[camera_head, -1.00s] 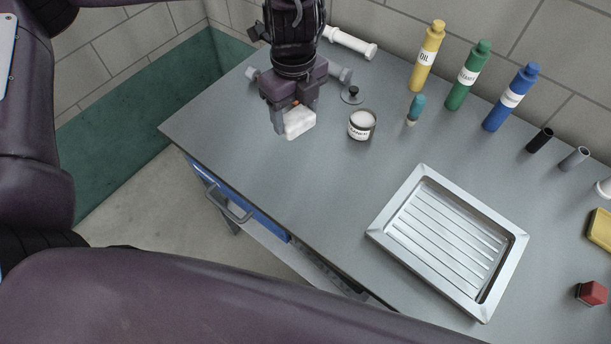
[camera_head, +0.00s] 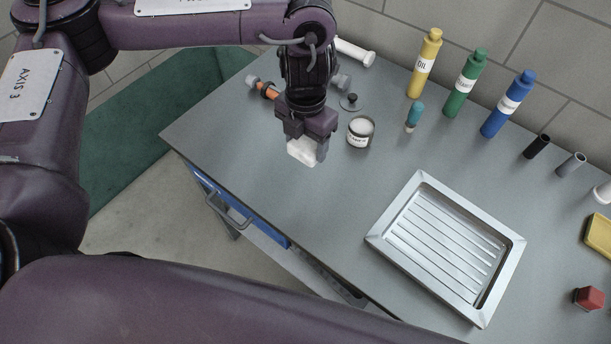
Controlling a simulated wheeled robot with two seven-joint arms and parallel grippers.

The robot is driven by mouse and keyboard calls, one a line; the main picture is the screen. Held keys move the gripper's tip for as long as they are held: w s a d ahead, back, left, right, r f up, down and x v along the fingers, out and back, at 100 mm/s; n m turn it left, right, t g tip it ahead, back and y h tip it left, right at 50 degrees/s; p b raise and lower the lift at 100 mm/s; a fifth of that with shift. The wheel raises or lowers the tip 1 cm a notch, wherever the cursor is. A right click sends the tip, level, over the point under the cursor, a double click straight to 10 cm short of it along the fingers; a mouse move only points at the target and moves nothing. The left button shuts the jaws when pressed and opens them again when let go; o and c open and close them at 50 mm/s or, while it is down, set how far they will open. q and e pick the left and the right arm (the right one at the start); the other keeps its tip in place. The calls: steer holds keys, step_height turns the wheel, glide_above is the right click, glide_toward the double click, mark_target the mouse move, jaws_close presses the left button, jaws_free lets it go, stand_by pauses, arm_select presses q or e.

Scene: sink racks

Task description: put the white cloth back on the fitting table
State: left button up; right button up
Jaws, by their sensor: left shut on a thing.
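The white cloth (camera_head: 303,152) is a small white folded piece between the fingers of my left gripper (camera_head: 306,146). The gripper points down and is shut on it, over the left part of the grey fitting table (camera_head: 250,175). I cannot tell whether the cloth touches the tabletop. An open tin of white stuff (camera_head: 361,131) stands just right of the gripper. My right gripper is not in view.
A metal tray (camera_head: 400,225) lies at the table's front right. Yellow (camera_head: 421,70), green (camera_head: 462,88) and blue (camera_head: 505,108) bottles stand at the back. An orange-handled tool (camera_head: 268,91) lies behind the gripper. The front left tabletop is clear.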

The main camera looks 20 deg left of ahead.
arm_select(q)
step_height(320, 180, down, 10)
steer(key=shift+r+b, duration=0.15)
steer(key=shift+b, duration=0.25)
step_height(320, 180, down, 3)
steer(key=shift+f+b, duration=0.1)
steer(key=shift+b, duration=0.25)
steer(key=shift+f, duration=0.35)
steer(key=shift+f, duration=0.25)
steer(key=o, duration=1)
steer(key=shift+r, duration=0.1)
